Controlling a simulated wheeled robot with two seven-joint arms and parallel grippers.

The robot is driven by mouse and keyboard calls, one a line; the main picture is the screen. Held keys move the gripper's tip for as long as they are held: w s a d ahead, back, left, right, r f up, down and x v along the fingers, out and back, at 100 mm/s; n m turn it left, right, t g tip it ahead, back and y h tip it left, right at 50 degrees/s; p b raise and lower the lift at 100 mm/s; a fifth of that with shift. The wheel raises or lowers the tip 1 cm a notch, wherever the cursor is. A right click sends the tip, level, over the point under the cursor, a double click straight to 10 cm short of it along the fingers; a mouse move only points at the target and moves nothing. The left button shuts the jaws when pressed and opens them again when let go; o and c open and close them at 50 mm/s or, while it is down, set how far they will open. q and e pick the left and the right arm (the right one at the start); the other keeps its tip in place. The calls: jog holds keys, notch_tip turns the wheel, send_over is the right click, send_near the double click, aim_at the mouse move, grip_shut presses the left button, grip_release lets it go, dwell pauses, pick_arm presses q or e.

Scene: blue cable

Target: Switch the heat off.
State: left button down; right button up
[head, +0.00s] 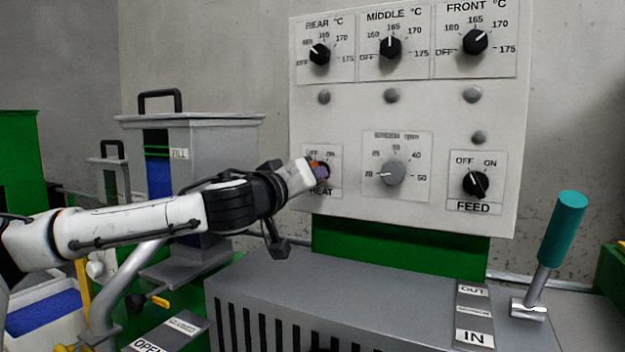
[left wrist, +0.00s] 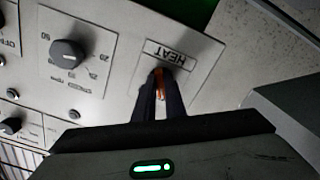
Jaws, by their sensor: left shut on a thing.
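The heat switch sits on its plate, labelled HEAT (head: 321,190), at the lower left of the light control panel (head: 350,220). My left gripper (head: 318,168) is at this plate and shut on the heat knob. An orange-red bit of the knob (left wrist: 160,80) shows between the dark fingers in the left wrist view, below the HEAT label (left wrist: 168,52). The fingers hide most of the knob, so I cannot tell which way it points. OFF and ON marks show partly above the gripper in the head view. My right gripper is not in view.
The rpm dial (head: 391,173) and the FEED knob (head: 476,183) are to the right on the panel. Three temperature knobs are above. A teal-handled lever (head: 562,230) stands at the right. A grey hopper (head: 200,150) stands behind my left arm.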

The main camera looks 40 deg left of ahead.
pick_arm(q)
jog(key=c, duration=1.8)
grip_release()
jog(key=v, duration=1)
jog(key=shift+s+b, duration=0.2)
jog(key=shift+b, duration=0.15)
